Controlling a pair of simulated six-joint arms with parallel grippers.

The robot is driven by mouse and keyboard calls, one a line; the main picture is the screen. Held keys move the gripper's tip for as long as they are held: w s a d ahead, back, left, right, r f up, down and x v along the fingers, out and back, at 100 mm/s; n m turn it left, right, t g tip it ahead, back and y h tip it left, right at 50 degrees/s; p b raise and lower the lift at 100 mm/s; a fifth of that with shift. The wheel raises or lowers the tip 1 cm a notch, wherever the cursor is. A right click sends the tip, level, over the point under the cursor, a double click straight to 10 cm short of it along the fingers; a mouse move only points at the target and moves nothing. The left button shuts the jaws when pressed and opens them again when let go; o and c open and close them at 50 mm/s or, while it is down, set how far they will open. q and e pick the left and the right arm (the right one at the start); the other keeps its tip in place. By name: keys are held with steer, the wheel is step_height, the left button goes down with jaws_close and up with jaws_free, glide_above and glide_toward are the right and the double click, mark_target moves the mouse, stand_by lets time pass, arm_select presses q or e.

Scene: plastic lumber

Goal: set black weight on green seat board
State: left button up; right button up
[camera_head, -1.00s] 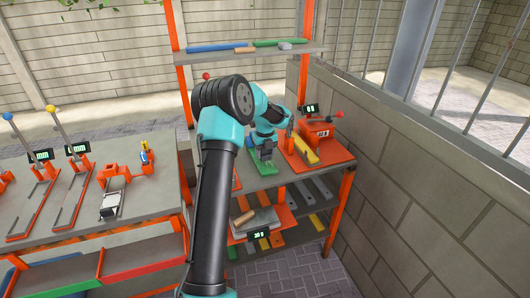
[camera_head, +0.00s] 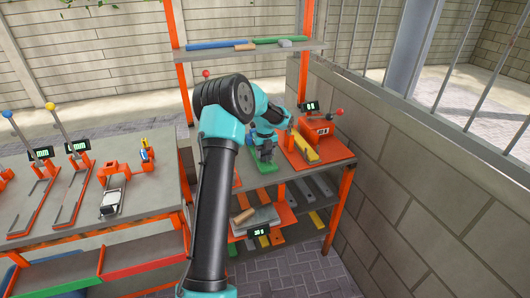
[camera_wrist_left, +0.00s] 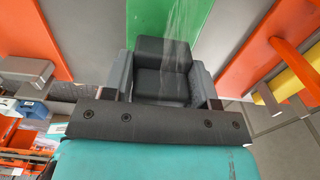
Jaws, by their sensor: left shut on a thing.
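My left gripper (camera_head: 265,156) is over the right-hand bench, directly above the green seat board (camera_head: 258,171). In the left wrist view my left gripper (camera_wrist_left: 162,90) is shut on the black weight (camera_wrist_left: 162,68), a dark block with a stepped face between the two grey fingers. The green seat board (camera_wrist_left: 172,18) runs beyond the weight there. I cannot tell whether the weight touches the board. My arm hides part of the board in the head view. My right gripper is not in view.
An orange fixture (camera_head: 312,138) with a yellow bar (camera_head: 305,149) and a red-knobbed lever stands close on the right. A shelf (camera_head: 250,49) with boards is above and behind. A grey block (camera_head: 257,219) lies on the lower level. A block wall bounds the right side.

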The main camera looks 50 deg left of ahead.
arm_select(q)
steer(key=shift+f, duration=0.55)
steer(key=o, duration=1.8)
steer(key=shift+c, duration=0.2)
steer(key=shift+r, duration=3.5)
